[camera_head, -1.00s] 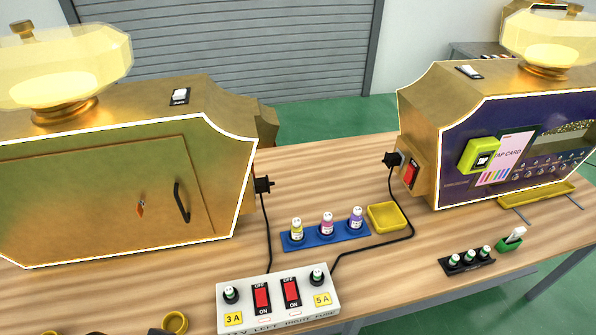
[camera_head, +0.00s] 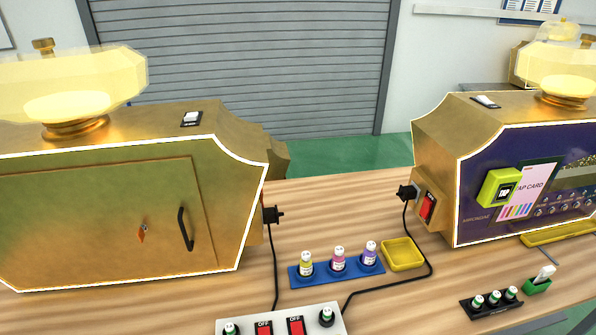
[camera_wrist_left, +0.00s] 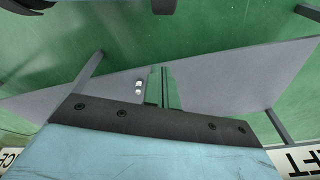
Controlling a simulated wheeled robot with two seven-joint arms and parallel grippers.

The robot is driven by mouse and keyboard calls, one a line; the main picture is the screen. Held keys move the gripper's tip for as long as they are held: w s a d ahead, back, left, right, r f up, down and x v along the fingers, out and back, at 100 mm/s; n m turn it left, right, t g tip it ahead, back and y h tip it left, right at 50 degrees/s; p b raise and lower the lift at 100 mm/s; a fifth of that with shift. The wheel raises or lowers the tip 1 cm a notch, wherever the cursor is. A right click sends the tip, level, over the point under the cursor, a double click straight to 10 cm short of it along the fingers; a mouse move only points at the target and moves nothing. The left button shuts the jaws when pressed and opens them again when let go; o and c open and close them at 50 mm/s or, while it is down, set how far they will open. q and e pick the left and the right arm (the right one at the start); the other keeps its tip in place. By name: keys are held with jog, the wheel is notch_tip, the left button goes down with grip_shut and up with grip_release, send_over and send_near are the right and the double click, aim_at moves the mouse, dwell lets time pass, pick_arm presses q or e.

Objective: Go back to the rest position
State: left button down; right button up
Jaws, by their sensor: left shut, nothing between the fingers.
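My left gripper (camera_wrist_left: 162,74) shows in the left wrist view, its two narrow fingers together and nothing between them. It points over a grey flat surface (camera_wrist_left: 215,82) with green floor around it. It touches no thing that I can make out. In the head view neither gripper shows. My right gripper is in no view.
A gold machine (camera_head: 110,230) stands left on the wooden table and a gold and purple one (camera_head: 475,195) right. Between them are a blue rack (camera_head: 318,276) with small bottles, a yellow tray (camera_head: 403,255) and a white switch box (camera_head: 280,318). A black rack (camera_head: 491,308) stands front right.

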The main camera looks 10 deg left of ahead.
pick_arm(q)
jog(key=s+a+f+b, duration=0.2)
jog(key=s+f, duration=0.8)
jog(key=s, duration=0.1)
jog(key=shift+s+g, duration=0.25)
jog(key=shift+g, duration=0.15)
jog(key=shift+a, duration=0.1)
